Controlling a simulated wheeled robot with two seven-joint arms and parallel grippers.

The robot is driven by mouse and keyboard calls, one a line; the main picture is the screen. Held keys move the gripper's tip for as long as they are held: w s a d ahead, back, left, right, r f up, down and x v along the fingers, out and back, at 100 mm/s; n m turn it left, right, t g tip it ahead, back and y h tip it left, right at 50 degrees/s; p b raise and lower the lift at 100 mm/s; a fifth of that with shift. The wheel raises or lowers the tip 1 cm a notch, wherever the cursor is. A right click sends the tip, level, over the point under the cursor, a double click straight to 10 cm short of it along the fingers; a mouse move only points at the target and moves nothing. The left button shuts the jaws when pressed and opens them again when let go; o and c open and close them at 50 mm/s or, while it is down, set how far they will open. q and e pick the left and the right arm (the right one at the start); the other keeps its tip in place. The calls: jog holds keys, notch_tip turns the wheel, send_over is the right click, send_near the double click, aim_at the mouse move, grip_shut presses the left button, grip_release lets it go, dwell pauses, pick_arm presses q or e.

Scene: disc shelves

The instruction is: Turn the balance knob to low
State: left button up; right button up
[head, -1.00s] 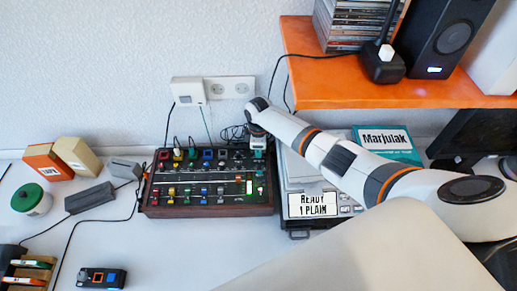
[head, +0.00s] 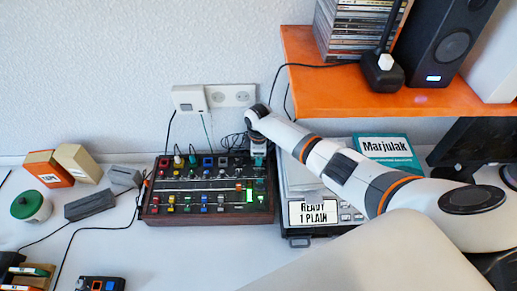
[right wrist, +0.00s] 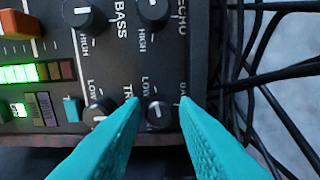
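The mixer (head: 206,216) is a dark box with coloured knobs and wooden edges on the desk. In the head view my right gripper (head: 258,158) points down at its far right corner, where my wrist hides the knobs. In the right wrist view two teal fingertips (right wrist: 161,100) are apart, one on each side of a black knob (right wrist: 158,112) with a pale mark. A label starting "BA", partly hidden, stands beside this knob, and "LOW" is above it in the picture. I cannot tell whether the fingers touch it. My left gripper is not in view.
In the right wrist view another black knob (right wrist: 98,112) sits close by the left finger, and black cables (right wrist: 275,80) run at the right. A grey device (head: 312,214) reading "READY 1 PLAIN" stands right of the mixer. An orange shelf (head: 330,98) hangs above my right arm.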

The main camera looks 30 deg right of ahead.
notch_tip(320, 180, up, 12)
jog(key=b, duration=0.1)
jog(key=shift+f, duration=0.15)
dwell(0.6)
